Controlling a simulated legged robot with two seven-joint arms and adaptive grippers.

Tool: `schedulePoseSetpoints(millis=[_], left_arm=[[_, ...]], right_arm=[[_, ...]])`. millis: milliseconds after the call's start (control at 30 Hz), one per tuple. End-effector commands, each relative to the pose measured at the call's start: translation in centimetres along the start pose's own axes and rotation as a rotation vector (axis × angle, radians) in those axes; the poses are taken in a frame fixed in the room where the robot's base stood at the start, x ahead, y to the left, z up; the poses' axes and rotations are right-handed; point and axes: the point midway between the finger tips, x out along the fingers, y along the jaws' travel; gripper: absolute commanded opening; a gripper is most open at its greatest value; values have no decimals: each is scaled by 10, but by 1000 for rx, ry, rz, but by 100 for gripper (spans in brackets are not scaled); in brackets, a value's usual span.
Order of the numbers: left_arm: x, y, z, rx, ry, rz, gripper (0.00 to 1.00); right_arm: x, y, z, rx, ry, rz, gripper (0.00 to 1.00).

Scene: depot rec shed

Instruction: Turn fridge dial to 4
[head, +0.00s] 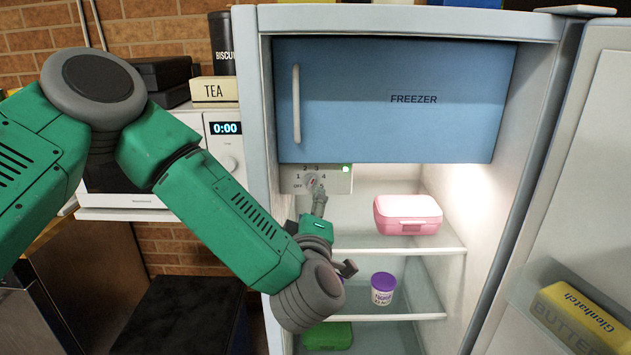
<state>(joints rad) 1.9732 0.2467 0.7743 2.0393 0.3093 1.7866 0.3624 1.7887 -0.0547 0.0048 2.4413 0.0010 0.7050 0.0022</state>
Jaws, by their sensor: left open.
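The fridge dial (313,182) is a small round knob on a pale panel (343,185) under the freezer door, at the upper left inside the open fridge. Numbers and OFF are printed around it, and a small green light shows at the panel's right. My left gripper (318,196) reaches up from below, with its fingertips at or just below the dial. It is open. It partly covers the dial, so I cannot tell which number the dial points to or whether the fingers touch it. My right gripper is not in view.
A blue freezer door (400,100) is shut above. A pink box (408,214) sits on the upper shelf, and a purple-lidded tub (383,289) below. The fridge door (580,190) stands open at right, holding butter (585,318). A microwave (225,150) stands left.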

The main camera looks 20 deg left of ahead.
Motion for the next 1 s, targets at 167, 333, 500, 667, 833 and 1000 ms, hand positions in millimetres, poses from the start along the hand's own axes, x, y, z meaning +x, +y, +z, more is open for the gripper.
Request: schedulePoseSetpoints(millis=[167,333,500,667,833,1000], left_arm=[[42,-1,-2,0,4,-2,49],[74,-2,-2,0,2,-2,49],[95,-1,-1,2,1,-1,49],[103,-1,0,3,-1,-1,49],[104,-1,0,3,-2,-1,49],[104,-1,0,2,-2,-1,21]], right_arm=[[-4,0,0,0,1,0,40],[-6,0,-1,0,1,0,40],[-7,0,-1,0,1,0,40],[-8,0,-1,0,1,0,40],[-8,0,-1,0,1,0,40],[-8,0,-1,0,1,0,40]])
